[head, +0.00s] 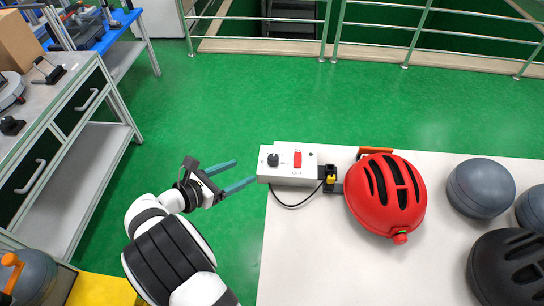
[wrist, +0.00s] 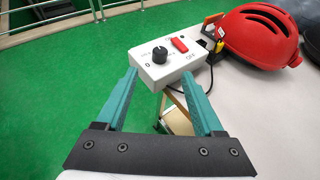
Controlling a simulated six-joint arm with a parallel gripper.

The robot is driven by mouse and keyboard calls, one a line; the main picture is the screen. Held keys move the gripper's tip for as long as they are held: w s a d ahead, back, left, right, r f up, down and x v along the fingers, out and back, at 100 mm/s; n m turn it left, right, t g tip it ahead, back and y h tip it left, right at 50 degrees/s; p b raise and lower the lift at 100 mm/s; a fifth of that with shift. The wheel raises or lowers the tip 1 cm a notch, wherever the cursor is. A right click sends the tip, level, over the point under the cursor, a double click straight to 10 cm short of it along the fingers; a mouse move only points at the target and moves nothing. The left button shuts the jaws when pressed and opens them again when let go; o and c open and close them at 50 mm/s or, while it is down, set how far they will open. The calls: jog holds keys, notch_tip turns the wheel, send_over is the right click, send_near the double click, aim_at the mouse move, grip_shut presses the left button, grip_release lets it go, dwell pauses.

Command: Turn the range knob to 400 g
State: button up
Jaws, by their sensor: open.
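The range knob (head: 273,160) is a small black knob on the left part of a white control box (head: 286,177). The box lies at the left end of the white table and also carries a red switch (head: 297,159). In the wrist view the knob (wrist: 159,54) stands on the box's top face, with a "0" to its left and small print around it that I cannot read. The word OFF shows near the red switch (wrist: 179,44). My gripper (head: 246,174) is open and empty, left of the box. Its teal fingers point toward the box, apart from the knob.
A red helmet (head: 386,196) sits right of the box, with a black and yellow part (head: 330,179) between them. A black cable (head: 291,206) loops in front of the box. Grey rounded forms (head: 481,188) stand farther right. The table front (head: 315,260) is clear.

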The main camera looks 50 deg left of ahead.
aim_at(272, 158)
jog(key=x, duration=1.3)
jog(key=shift+w+f, duration=0.15)
jog(key=shift+w, duration=0.25)
grip_shut()
